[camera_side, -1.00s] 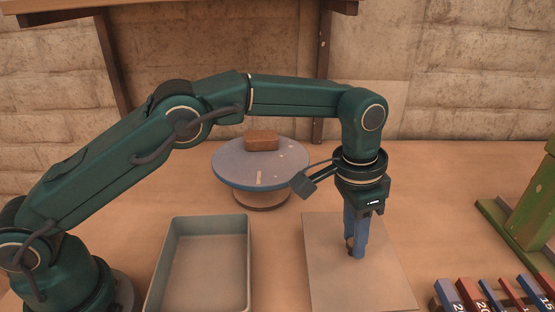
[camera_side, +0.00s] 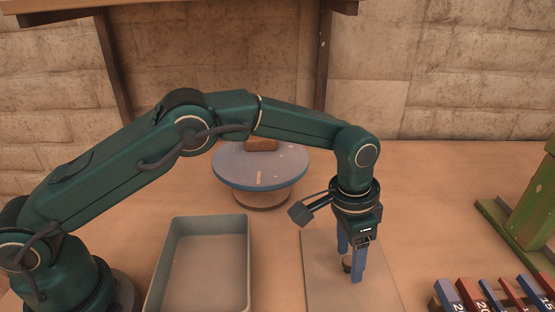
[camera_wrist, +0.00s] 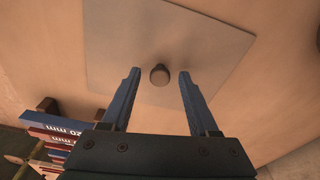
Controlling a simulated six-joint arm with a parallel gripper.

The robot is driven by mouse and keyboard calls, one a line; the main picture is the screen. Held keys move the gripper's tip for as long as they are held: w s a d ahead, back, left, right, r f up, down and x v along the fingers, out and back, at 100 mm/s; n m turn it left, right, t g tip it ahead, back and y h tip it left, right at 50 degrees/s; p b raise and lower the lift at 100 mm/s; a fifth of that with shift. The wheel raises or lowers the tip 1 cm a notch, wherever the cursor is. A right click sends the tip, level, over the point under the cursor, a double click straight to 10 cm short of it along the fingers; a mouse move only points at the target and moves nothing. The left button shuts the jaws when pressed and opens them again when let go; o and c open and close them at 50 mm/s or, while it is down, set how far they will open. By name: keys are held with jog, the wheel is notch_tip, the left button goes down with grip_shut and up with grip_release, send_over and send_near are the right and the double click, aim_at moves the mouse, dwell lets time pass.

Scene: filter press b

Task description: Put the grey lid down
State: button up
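The grey lid (camera_side: 322,285) is a flat square plate with a small round knob (camera_side: 347,265) in its middle. It appears to lie flat on the table, right of the grey tray. My gripper (camera_side: 350,264) points down over the lid, its blue fingers apart on either side of the knob. In the wrist view the lid (camera_wrist: 120,35) and its knob (camera_wrist: 159,75) show between the open fingers of my gripper (camera_wrist: 159,73), with a gap on both sides. The lid's near edge is cut off in the side view.
An empty grey open tray (camera_side: 248,265) stands left of the lid. Behind it is a round blue-grey turntable (camera_side: 235,172) bearing a brown brick (camera_side: 262,144). Numbered blue and red bars (camera_side: 490,296) and a green stand (camera_side: 515,225) are at the right.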

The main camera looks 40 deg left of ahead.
aim_at(340, 272)
jog(key=s+a+r+n+t, duration=0.15)
jog(key=a+r, duration=0.25)
jog(key=r, duration=0.5)
jog(key=s+a+r+n, duration=0.1)
jog(key=s+a+r, duration=0.15)
jog(key=r, duration=0.65)
jog(key=s+a+f+n+t, duration=0.3)
jog(key=s+a, duration=0.8)
jog(key=s, duration=0.5)
jog(key=shift+a+f+n+y, duration=0.15)
jog(key=shift+f+n+y, duration=0.25)
jog(key=shift+f+n, duration=0.25)
